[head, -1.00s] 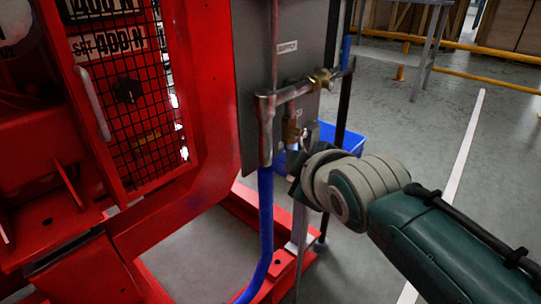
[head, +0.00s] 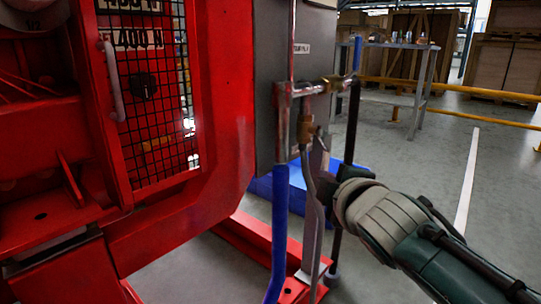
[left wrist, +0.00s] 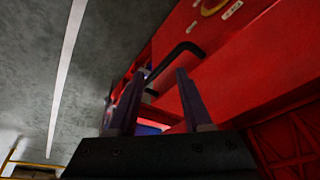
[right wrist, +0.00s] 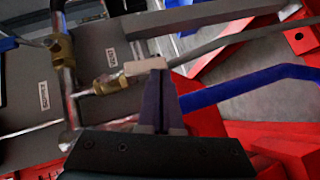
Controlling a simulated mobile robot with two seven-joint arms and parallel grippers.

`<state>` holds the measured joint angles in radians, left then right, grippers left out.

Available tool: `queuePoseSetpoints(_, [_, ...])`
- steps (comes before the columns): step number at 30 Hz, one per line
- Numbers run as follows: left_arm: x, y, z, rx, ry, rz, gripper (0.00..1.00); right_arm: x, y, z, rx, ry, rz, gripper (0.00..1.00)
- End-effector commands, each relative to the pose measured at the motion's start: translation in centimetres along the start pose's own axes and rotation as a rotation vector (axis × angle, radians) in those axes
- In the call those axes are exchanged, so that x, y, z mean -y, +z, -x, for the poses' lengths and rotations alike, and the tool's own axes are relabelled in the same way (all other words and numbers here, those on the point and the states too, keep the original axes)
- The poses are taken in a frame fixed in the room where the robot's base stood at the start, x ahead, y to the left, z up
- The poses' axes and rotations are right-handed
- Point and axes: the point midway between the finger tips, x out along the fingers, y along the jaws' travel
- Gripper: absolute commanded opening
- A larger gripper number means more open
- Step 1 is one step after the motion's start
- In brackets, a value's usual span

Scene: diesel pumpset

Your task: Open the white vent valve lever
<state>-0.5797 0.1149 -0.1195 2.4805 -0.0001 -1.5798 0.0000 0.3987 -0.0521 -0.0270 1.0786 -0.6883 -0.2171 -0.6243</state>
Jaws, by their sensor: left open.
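The white vent valve lever (right wrist: 146,67) shows in the right wrist view, on a brass valve (right wrist: 108,84) on the pipework. It lies at the tips of my right gripper (right wrist: 158,74), whose fingers are together; I cannot tell whether they touch it. In the head view the brass valve (head: 306,131) hangs below the metal cross pipe, with my right gripper (head: 320,148) just right of and below it; the lever is not clear there. My left gripper (left wrist: 160,74) shows only in its wrist view, open and empty, in front of red machinery.
The red machine frame with a mesh guard (head: 150,95) fills the left. A blue hose (head: 279,235) runs down from the pipe. A blue-handled valve (head: 357,55) sits at the pipe's right end. A blue bin (head: 262,187) stands behind. Open floor lies right.

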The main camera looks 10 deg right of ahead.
Motion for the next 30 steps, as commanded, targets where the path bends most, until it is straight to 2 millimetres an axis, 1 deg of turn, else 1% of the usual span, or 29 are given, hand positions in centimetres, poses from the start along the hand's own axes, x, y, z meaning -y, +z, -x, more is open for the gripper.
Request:
queuePoseSetpoints(1, [0.0,0.1,-0.4,0.0,0.0,0.0,0.5,0.0,-0.2,-0.2,-0.008,0.004,-0.001,0.0])
queuePoseSetpoints(6, [0.0,0.2,-0.7,0.0,0.0,0.0,0.5,-0.1,-0.1,-0.3,-0.009,0.004,-0.002,0.0])
queuePoseSetpoints(23, [0.1,0.2,-0.6,0.002,-0.005,-0.007,0.5,-0.1,-0.1,-0.2,-0.009,0.001,-0.003,0.0])
queuePoseSetpoints(26, [0.2,0.0,0.0,0.002,-0.005,-0.008,0.5,-0.2,-0.1,0.5,-0.007,0.0,-0.003,0.0])
queuePoseSetpoints(29, [0.2,-0.3,1.2,0.002,-0.006,-0.009,0.5,-0.4,0.0,1.9,-0.004,-0.003,-0.002,0.0])
queuePoseSetpoints(30, [0.3,-0.5,1.8,0.002,-0.006,-0.009,0.5,-0.5,0.1,2.6,-0.003,-0.004,-0.002,0.0])
